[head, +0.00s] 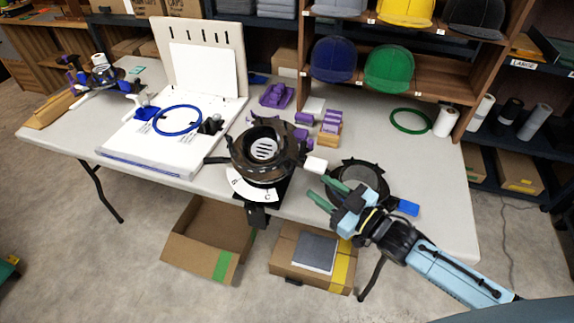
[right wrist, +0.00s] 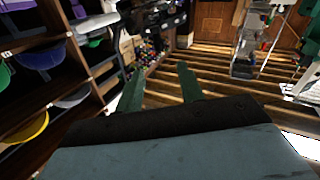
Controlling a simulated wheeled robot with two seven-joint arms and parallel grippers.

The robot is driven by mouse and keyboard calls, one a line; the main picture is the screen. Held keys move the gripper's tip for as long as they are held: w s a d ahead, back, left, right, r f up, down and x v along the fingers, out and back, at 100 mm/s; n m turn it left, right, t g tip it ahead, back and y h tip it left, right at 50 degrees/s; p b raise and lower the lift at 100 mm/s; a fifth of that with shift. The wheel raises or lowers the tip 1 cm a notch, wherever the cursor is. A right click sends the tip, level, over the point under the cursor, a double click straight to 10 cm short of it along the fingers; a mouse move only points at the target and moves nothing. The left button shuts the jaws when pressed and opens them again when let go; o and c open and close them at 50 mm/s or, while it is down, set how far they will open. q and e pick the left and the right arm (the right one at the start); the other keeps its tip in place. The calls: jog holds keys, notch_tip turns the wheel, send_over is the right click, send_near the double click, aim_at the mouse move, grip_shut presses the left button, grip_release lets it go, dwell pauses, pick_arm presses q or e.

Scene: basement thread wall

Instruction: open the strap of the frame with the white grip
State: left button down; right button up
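A black round frame (head: 258,158) stands near the table's front edge, with a slotted pale disc inside and a curved white scale below. A white grip (head: 316,164) sticks out at its right side. Whether the strap is shut or open is too small to tell. My right gripper (head: 317,186) has green fingers, spread apart and empty. Its tips are just below and right of the white grip, apart from it as far as I can tell. The right wrist view shows the same open fingers (right wrist: 160,85) with nothing between them. My left gripper is not in view.
A second black round frame (head: 358,180) with a blue grip (head: 408,207) lies right behind my right gripper. Purple blocks (head: 304,119), a green ring (head: 410,121) and a white board with a blue ring (head: 178,120) lie on the table (head: 450,190). Shelves with caps (head: 389,68) stand behind.

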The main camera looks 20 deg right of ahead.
aim_at(290, 167)
jog(key=b+x, duration=0.1)
jog(key=x, duration=1.1)
jog(key=shift+c, duration=0.4)
grip_shut()
